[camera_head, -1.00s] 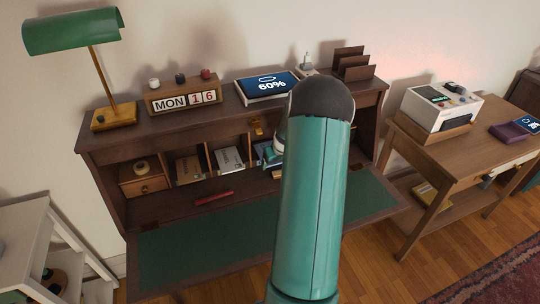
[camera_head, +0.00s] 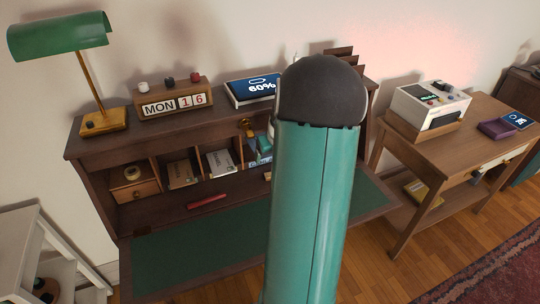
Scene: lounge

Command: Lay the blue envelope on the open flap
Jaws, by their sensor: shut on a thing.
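The dark wooden writing desk (camera_head: 92,165) has its flap (camera_head: 195,255) folded down and open, with a green writing surface facing up. The part of the flap that shows is bare. A small blue and pale shape (camera_head: 252,151) shows in a middle compartment, beside my arm. It may be the blue envelope, but it is too small and covered to be sure. My teal arm with its dark rounded joint stands large in front of the desk's right half. It hides my gripper's fingertips and whatever is between them.
A red pen-like object (camera_head: 207,201) lies at the flap's inner edge. A green lamp (camera_head: 60,35), a calendar block (camera_head: 172,103) and a tablet (camera_head: 250,90) stand on the desk top. A side table (camera_head: 470,135) with a white device (camera_head: 430,108) is at right.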

